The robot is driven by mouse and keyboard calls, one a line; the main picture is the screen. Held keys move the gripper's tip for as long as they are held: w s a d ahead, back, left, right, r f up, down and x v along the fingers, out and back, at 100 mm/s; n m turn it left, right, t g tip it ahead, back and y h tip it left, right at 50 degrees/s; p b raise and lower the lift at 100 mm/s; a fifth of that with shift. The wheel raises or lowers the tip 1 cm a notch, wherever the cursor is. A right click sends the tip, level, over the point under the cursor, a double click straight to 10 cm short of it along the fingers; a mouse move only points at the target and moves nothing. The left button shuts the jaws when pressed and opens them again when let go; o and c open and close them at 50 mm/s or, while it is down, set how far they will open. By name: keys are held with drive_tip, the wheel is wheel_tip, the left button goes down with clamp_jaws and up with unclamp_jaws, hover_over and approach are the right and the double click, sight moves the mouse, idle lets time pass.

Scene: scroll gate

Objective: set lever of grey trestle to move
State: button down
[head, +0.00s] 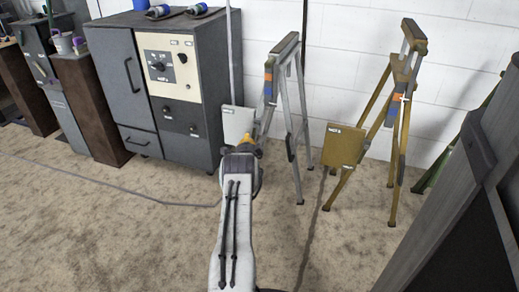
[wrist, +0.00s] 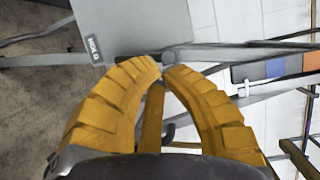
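The grey trestle (head: 285,110) stands against the white wall, right of the cabinet, with an orange and blue band on its leg. A pale grey plate (head: 238,122) hangs at its left side. In the wrist view this plate (wrist: 200,20) fills the top and carries a HOLD label (wrist: 93,47). A dark bar with a rounded grey end (wrist: 168,57), perhaps the lever, lies at the plate's lower edge. My gripper (wrist: 162,66) has its yellow fingertips almost together right at this rounded end; I cannot tell if they touch it. In the head view my gripper (head: 247,138) is beside the plate.
A yellow-brown trestle (head: 397,110) with its own plate (head: 343,146) stands to the right. A dark grey cabinet (head: 165,85) with a control panel stands left. A dark grey structure (head: 465,200) fills the right foreground. Carpet (head: 110,230) is open at front left.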

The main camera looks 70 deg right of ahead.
drive_tip(key=s+d+f+m+g+h+b, duration=0.1)
drive_tip(key=s+d+f+m+b, duration=0.1)
drive_tip(key=s+f, duration=0.5)
drive_tip(key=shift+s+f+m+h+b, duration=0.3)
drive_tip(key=shift+s+f+m+h, duration=0.05)
drive_tip(key=shift+f+m+h, duration=0.1)
drive_tip(key=shift+d, duration=0.15)
